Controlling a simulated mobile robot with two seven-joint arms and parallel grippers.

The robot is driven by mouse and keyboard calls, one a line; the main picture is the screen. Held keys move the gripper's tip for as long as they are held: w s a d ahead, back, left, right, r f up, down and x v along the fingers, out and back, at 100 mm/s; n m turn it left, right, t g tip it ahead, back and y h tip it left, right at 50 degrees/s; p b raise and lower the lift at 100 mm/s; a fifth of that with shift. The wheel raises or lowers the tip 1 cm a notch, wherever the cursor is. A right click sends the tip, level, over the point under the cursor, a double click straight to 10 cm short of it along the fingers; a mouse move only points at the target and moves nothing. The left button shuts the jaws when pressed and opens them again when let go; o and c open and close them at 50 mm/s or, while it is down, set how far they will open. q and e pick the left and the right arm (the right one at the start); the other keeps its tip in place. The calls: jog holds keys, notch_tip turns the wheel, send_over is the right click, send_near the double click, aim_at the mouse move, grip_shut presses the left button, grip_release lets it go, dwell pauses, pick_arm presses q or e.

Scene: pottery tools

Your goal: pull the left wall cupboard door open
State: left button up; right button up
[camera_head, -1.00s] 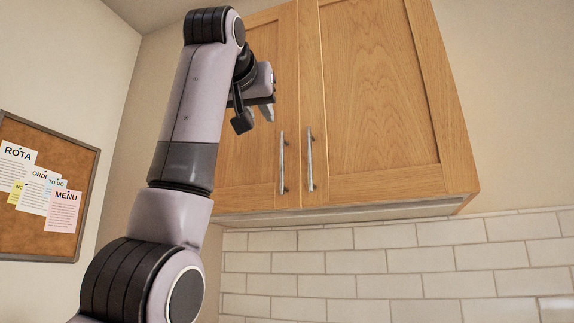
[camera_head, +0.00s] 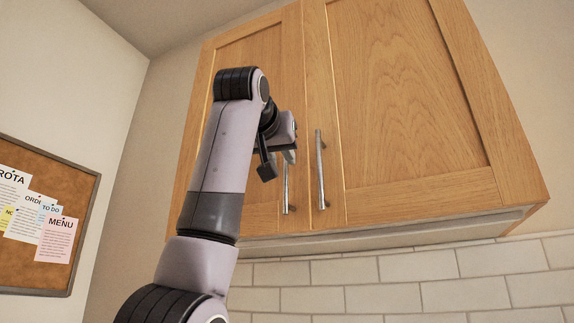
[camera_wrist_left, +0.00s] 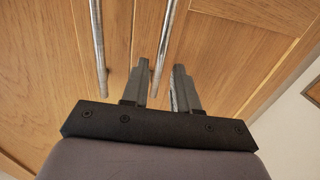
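The left wall cupboard door (camera_head: 262,60) is light oak and looks shut, level with the right door. Its upright metal bar handle (camera_head: 286,190) is near its right edge; the upper part is hidden by my left gripper. My left gripper (camera_head: 289,156) is in front of this handle's upper end. In the left wrist view, which looks upside down, the two fingers (camera_wrist_left: 161,66) are apart, and the left door's handle (camera_wrist_left: 166,35) runs behind and between them. I cannot tell whether they touch it. My right gripper is not in view.
The right door (camera_head: 410,90) has its own bar handle (camera_head: 321,170) close beside the left one; it also shows in the left wrist view (camera_wrist_left: 97,40). White wall tiles (camera_head: 395,268) lie below the cupboard. A cork board (camera_head: 35,262) with papers hangs on the left wall.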

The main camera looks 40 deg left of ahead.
aim_at(285, 164)
pick_arm(q)
jog(key=p+x, duration=0.1)
jog(key=x, duration=0.4)
jog(key=shift+c, duration=0.3)
grip_shut()
jog(key=shift+s, duration=0.1)
